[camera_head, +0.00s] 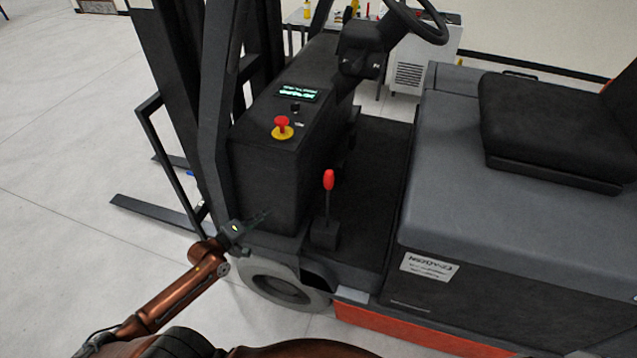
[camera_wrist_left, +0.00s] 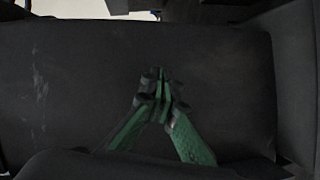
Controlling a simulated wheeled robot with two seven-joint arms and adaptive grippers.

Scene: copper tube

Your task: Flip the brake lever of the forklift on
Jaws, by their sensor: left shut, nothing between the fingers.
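The forklift's brake lever (camera_head: 328,182) has a red knob on a thin dark shaft. It stands upright from a small black base on the forklift floor, right of the dash column. My left gripper (camera_head: 264,216) is in front of the lower part of the black dash column, left of the lever and apart from it. In the left wrist view its fingers (camera_wrist_left: 158,78) are closed together with nothing between them, facing a dark flat panel. The lever does not show clearly in the left wrist view. My right gripper is not in view.
The dash column carries a red and yellow emergency button (camera_head: 282,128). The steering wheel (camera_head: 418,20) is above and behind the lever. The seat (camera_head: 555,125) and grey body (camera_head: 480,200) stand to the right. A front wheel (camera_head: 280,284) is below my gripper.

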